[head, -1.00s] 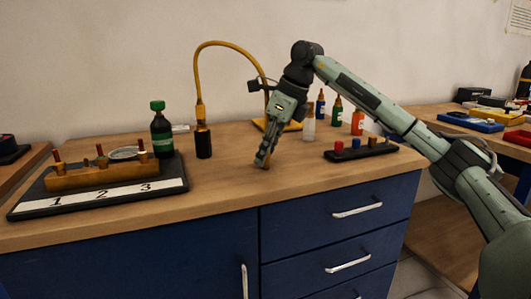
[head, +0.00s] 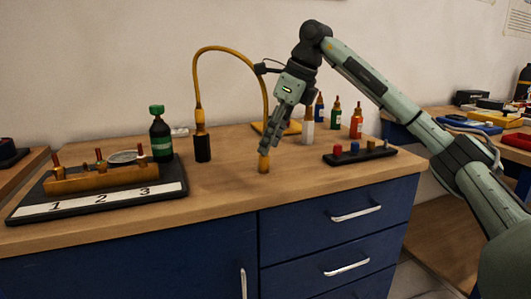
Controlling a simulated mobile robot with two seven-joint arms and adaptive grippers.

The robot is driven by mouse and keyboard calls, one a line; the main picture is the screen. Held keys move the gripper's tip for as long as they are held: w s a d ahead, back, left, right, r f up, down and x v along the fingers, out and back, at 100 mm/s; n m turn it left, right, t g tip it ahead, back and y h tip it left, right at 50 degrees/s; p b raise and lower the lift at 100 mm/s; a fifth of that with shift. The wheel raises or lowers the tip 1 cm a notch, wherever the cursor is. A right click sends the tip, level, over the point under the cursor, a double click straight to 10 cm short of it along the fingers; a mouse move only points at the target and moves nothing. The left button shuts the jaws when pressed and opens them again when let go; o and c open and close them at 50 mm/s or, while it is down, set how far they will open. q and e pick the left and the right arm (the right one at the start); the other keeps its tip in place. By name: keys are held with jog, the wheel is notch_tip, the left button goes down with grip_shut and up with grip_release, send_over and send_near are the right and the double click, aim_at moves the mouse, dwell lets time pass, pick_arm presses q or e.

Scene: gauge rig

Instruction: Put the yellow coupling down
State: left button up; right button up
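My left gripper is not in view.
A black bottle-like fitting (head: 202,147) bears the hose's other end. A green-capped bottle (head: 160,135) and a numbered rack (head: 97,202) stand left. A black peg strip (head: 360,155) lies right, with small bottles (head: 336,114) behind. The bench front is clear.

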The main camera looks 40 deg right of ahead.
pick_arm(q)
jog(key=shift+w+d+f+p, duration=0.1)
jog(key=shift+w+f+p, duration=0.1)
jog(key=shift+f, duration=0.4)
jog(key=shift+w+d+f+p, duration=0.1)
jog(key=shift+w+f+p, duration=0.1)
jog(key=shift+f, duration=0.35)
pick_arm(e)
jog(key=v, duration=0.7)
jog(key=shift+r, duration=0.15)
